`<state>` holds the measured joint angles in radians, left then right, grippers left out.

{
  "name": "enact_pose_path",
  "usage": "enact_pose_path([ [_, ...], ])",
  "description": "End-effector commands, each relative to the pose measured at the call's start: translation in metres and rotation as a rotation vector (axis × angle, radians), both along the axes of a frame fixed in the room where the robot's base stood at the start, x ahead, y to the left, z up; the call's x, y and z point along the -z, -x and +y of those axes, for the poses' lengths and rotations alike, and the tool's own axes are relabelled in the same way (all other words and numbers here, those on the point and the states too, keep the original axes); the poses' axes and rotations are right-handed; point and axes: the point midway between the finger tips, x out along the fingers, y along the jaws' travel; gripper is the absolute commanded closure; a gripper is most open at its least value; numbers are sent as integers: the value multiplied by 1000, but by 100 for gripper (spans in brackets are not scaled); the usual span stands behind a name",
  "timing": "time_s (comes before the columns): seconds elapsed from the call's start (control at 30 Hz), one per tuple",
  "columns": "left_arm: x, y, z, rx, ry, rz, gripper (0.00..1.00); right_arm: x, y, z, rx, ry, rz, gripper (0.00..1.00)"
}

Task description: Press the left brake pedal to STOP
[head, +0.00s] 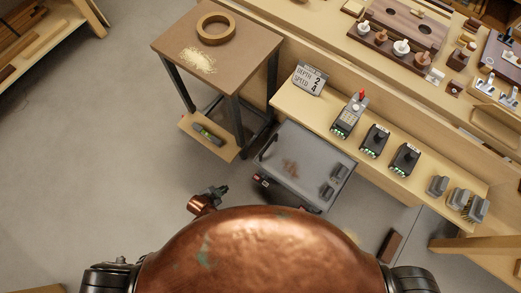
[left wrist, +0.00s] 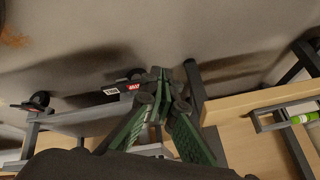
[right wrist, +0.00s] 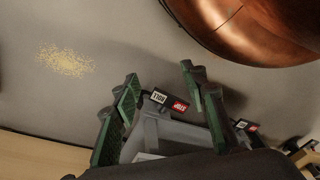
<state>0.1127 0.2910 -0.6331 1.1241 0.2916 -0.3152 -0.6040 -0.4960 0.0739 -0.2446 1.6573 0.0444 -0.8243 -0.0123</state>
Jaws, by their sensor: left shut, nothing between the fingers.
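The grey wheeled cart (head: 312,160) stands on the floor in front of my copper body. Its left brake pedal, with a red and dark label (head: 262,181), is at the near left corner. In the left wrist view the pedal's red STOP end (left wrist: 133,87) is just left of my left gripper (left wrist: 160,73). That gripper is shut and empty; I cannot tell whether it touches the pedal. In the head view it (head: 222,189) is left of the cart. My right gripper (right wrist: 159,75) is open and empty near another pedal labelled ROLL and STOP (right wrist: 180,105).
A small stand (head: 165,45) with a wooden ring is left of the cart. Its low shelf (head: 190,135) holds a green level. A long bench (head: 410,160) with black devices is behind and right. Floor left of my gripper is clear.

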Motion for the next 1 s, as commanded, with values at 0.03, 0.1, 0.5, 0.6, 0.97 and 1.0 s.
enact_pose_path([
  [0.03, 15, -20, -26, 93, 8, -35, 100, 4, -5, 5, 4, -12, 1, 60],
  [0.1, 13, -42, -62, 220, 15, -92, 100, -12, -18, 10, 9, -27, -5, 60],
  [0.5, -6, -69, -178, 651, 45, -276, 100, -92, -49, 23, 15, -76, -33, 60],
  [0.6, -9, -69, -182, 670, 47, -285, 100, -98, -51, 22, 15, -78, -37, 60],
  [0.97, -10, -69, -182, 669, 46, -287, 100, -98, -52, 23, 14, -80, -43, 60],
  [1.0, -8, -69, -182, 668, 46, -287, 100, -96, -53, 23, 14, -82, -46, 60],
])
